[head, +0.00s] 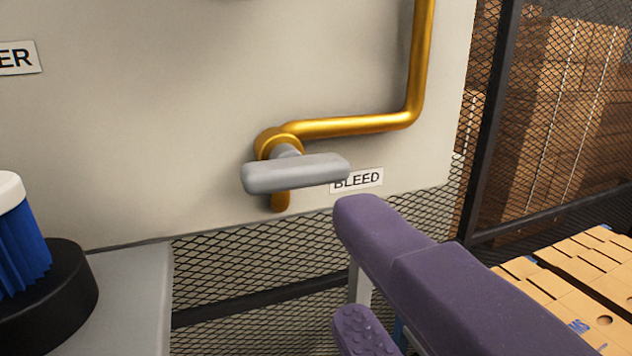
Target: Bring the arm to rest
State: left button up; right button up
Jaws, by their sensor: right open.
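My right gripper (348,268) comes in from the lower right, with two purple fingers. The fingers are apart, one above the other, and nothing shows between them. The upper fingertip is just below and right of a grey lever handle (295,173), with a small gap in the picture. The handle lies nearly level on a brass valve and pipe (350,127) on the pale panel (180,110). A "BLEED" label (360,180) sits beside the handle, partly covered by it. My left gripper is not in view.
A blue ribbed object with a white top (20,240) stands in a black round base (60,300) at the lower left. Wire mesh (250,270) is below the panel. At the right, a dark-framed mesh fence (490,120) stands before stacked cartons, with flat cardboard pieces (560,290) nearer.

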jog(key=w+d+f+m+g+h+p, duration=0.2)
jog(key=d+f+m+g+h, duration=0.6)
jog(key=d+m, duration=0.45)
jog(key=s+d+f+m+g+y+p, duration=0.1)
jog(key=s+d+f+m+g+y, duration=0.1)
jog(key=s+f+m+g, duration=0.3)
jog(key=s+f+m, duration=0.2)
jog(key=s+f, duration=0.1)
jog(key=shift+s+d+y, duration=0.15)
jog(key=shift+d+y, duration=0.15)
jog(key=shift+d, duration=0.1)
jog(key=shift+o, duration=0.3)
